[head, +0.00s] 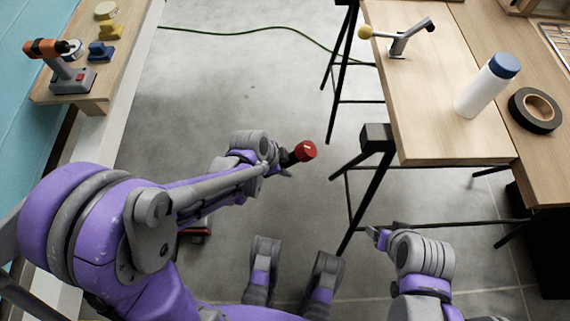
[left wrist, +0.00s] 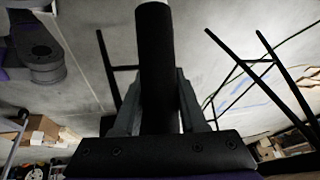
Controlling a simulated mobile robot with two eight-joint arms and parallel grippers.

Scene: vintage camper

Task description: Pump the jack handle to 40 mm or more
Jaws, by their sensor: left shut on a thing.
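My left gripper (head: 286,162) is over the floor in the middle of the head view. It is shut on a dark bar with a red end (head: 306,150), which looks like the jack handle. In the left wrist view a thick black round bar (left wrist: 157,70) stands between the two grey fingers (left wrist: 158,110). A small red part (head: 196,233) shows low on the floor behind my left arm; it may be the jack, but most of it is hidden. No height reading shows. My right gripper (head: 378,237) is at the lower right, apart from the handle; its jaws are too small to judge.
A bench (head: 95,98) at the left holds a drill (head: 62,68). A green cable (head: 235,33) crosses the floor.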

